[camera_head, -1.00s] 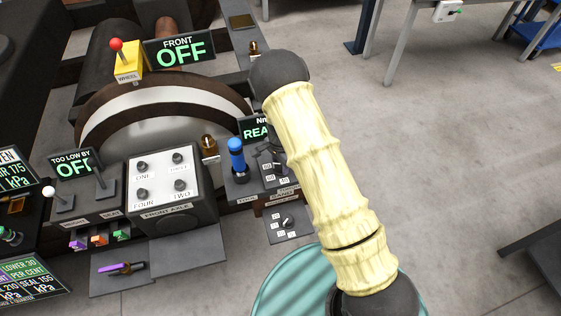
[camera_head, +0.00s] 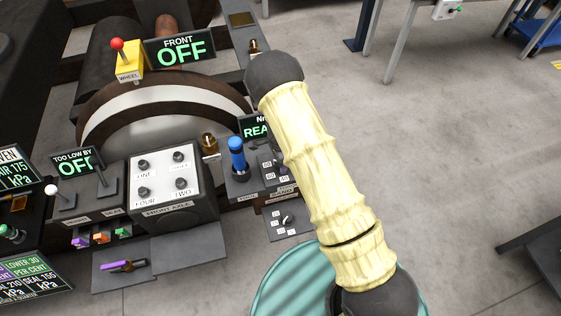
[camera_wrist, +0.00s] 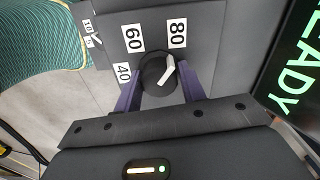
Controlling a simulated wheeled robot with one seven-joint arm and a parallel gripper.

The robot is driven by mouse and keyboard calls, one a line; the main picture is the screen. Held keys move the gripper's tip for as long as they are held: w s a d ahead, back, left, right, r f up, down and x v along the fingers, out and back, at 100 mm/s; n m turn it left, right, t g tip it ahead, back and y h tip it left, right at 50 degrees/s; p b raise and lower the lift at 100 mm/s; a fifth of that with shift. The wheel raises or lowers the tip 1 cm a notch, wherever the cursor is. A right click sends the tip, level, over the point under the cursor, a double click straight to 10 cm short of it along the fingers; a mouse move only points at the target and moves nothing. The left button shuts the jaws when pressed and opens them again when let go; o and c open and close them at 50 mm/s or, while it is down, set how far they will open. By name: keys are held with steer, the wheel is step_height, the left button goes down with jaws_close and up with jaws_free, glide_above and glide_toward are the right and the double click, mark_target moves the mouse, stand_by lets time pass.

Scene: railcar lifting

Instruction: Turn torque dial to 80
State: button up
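The torque dial (camera_wrist: 157,76) is a round black knob with a white pointer on a dark panel (camera_wrist: 205,25) marked 40, 60 and 80. In the wrist view its pointer is directed up and slightly right, toward the 80 label (camera_wrist: 177,33). My gripper (camera_wrist: 159,78) has its two purple fingers on opposite sides of the knob, close against it. In the head view my arm hides most of the dial and my gripper; part of the labelled panel (camera_head: 270,177) shows beside it. The display (camera_head: 256,128) reads READY in part.
A blue-topped handle (camera_head: 237,155) stands just left of the dial panel. A smaller dial plate (camera_head: 288,222) lies in front. The front axle box (camera_head: 165,180) and the wheel are farther left. Open floor lies to the right.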

steer(key=o, duration=0.3)
steer(key=shift+r, duration=0.1)
step_height(320, 180, up, 17)
stand_by(0.5)
steer(key=shift+r, duration=0.1)
